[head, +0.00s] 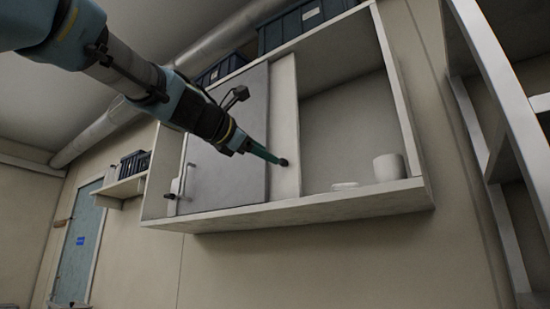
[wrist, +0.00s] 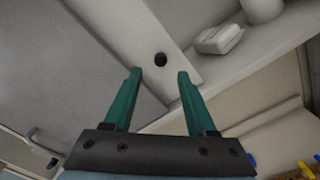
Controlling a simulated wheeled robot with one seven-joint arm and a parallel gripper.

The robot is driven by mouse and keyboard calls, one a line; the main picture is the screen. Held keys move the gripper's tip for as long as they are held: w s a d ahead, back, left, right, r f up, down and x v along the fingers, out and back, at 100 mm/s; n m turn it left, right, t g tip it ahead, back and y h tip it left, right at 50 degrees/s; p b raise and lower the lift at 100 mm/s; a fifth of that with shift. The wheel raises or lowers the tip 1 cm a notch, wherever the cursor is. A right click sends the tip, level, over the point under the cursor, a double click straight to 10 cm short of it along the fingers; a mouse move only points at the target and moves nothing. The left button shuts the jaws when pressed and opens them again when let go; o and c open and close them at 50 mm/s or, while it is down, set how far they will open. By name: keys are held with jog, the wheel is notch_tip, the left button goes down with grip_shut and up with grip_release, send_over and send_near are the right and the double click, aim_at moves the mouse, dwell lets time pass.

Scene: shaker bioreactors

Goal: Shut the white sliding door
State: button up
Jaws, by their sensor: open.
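The white sliding door (head: 285,120) is a panel in the wall cabinet, partly covered on its left by a grey door panel (head: 228,140). The cabinet is open to the right of the white door. My gripper (head: 276,159) reaches to the lower part of the white door, by a round dark finger hole. In the wrist view, my gripper (wrist: 160,72) is open, its two green fingers apart and empty. The white door (wrist: 128,45) shows beyond the fingertips, with the dark hole (wrist: 160,59) lined up between them. I cannot tell whether the fingertips touch the door.
The cabinet (head: 300,208) holds a white cup (head: 389,167) and a small flat white item (head: 345,186) in its open right part. The grey door has a handle (head: 183,180) at its left. Dark crates (head: 295,25) stand on top. A metal shelf rack (head: 490,60) stands at right.

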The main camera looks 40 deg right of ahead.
aim_at(281, 162)
jog(key=p+x, duration=0.2)
jog(key=x, duration=0.4)
jog(key=shift+d, duration=0.35)
grip_shut()
jog(key=shift+f, duration=0.1)
dwell(1.0)
